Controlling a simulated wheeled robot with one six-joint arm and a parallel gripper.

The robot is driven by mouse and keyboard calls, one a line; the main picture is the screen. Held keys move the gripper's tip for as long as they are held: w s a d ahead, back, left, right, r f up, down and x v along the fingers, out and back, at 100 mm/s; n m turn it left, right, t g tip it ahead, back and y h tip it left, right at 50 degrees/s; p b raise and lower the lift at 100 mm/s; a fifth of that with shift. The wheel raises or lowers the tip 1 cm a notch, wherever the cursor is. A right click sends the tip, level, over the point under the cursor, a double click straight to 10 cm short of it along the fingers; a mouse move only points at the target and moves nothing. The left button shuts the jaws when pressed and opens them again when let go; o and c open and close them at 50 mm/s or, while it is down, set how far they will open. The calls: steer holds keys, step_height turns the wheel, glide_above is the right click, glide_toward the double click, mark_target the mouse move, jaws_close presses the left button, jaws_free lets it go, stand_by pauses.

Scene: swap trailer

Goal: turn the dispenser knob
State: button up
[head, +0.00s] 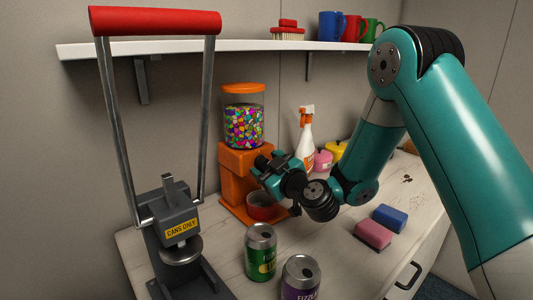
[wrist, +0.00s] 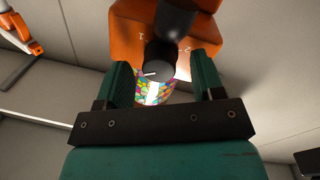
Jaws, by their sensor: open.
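The orange dispenser (head: 233,178) stands on the counter against the wall, its clear globe full of colourful candy. It also shows in the wrist view (wrist: 125,25). The dark round knob (wrist: 158,66) with a white pointer line is in the wrist view, between the fingers of my gripper (wrist: 163,68). The fingers are open, with a visible gap on each side of the knob. In the head view my gripper (head: 261,167) is at the dispenser's front and hides the knob. How deep the knob sits between the fingers is unclear.
A red bowl (head: 261,206) sits under the dispenser's front. A can crusher (head: 180,222) stands at left. A green can (head: 260,252) and a purple can (head: 300,278) are in front. A spray bottle (head: 304,143) is behind my gripper. Sponges (head: 373,235) lie at right.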

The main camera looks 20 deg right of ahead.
steer(key=shift+w+a, duration=0.1)
steer(key=shift+w, duration=0.15)
steer(key=c, duration=0.9)
steer(key=shift+m, duration=0.3)
steer(key=m+p, duration=0.1)
steer(key=m, duration=0.1)
steer(key=shift+r+m, duration=0.1)
steer(key=shift+m, duration=0.2)
steer(key=shift+m+g, duration=0.3)
steer(key=shift+m, duration=1.9)
